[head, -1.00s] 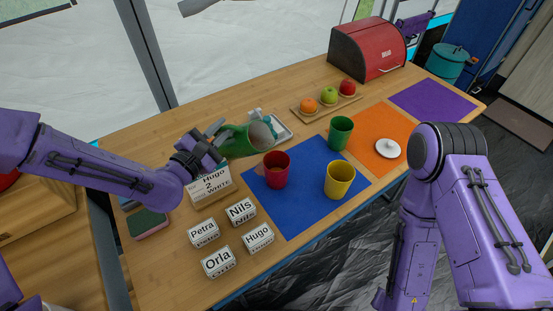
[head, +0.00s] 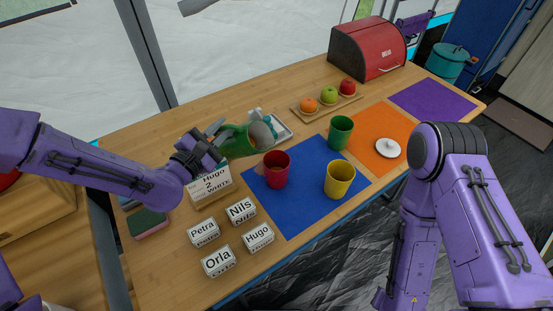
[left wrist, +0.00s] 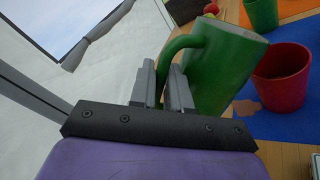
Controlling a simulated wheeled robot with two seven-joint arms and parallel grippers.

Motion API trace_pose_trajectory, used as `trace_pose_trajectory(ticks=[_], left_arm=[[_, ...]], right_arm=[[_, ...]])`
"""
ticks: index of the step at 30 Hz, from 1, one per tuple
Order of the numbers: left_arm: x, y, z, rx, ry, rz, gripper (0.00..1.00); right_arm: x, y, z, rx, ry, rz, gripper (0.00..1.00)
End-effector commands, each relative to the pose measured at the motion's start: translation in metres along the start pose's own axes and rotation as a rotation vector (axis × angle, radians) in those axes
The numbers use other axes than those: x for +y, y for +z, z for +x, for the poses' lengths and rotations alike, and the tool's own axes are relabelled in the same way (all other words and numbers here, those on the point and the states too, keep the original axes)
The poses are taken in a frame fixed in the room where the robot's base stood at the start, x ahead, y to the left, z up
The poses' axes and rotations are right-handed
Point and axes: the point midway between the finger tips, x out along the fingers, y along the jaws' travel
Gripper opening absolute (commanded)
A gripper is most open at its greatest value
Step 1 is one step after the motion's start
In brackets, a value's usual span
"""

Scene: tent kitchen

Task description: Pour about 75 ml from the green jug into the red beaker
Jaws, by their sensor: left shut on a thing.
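My left gripper (head: 218,140) is shut on the handle of the green jug (head: 235,144). The jug is off the table and tilted, its mouth facing right towards the red beaker (head: 276,172). The jug also shows in the left wrist view (left wrist: 222,68), with the handle between the fingers. The red beaker stands upright on the blue mat (head: 305,160), just right of and below the jug's mouth; it also shows in the left wrist view (left wrist: 282,80). No stream is clear to see, and I cannot tell the beaker's level. My right gripper is out of view.
A yellow beaker (head: 339,180) and a green beaker (head: 340,132) stand right of the red one. A tan patch (left wrist: 248,106) shows on the blue mat beside the red beaker. Name blocks (head: 241,211) and a sign (head: 212,186) stand in front; a tray (head: 283,130) lies behind.

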Motion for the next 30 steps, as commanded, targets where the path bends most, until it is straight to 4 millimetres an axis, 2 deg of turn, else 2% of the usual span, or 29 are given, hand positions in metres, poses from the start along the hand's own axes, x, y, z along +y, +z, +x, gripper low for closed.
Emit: trace_pose_trajectory(ticks=[12, 16, 20, 27, 30], left_arm=[[0.001, 0.001, 0.000, -0.001, 0.002, -0.002, 0.00], [0.004, -0.001, 0.001, -0.001, 0.002, -0.055, 0.00], [0.013, -0.007, 0.003, -0.004, -0.002, -0.205, 0.00], [0.017, -0.048, 0.005, -0.017, -0.014, -0.528, 0.00], [0.026, -0.051, 0.006, -0.023, -0.017, -0.648, 0.00]], right_arm=[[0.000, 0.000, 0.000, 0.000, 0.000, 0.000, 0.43], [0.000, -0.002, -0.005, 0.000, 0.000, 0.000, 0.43], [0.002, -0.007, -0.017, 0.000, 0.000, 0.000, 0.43], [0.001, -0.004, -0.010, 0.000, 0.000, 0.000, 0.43], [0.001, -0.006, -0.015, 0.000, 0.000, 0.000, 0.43]])
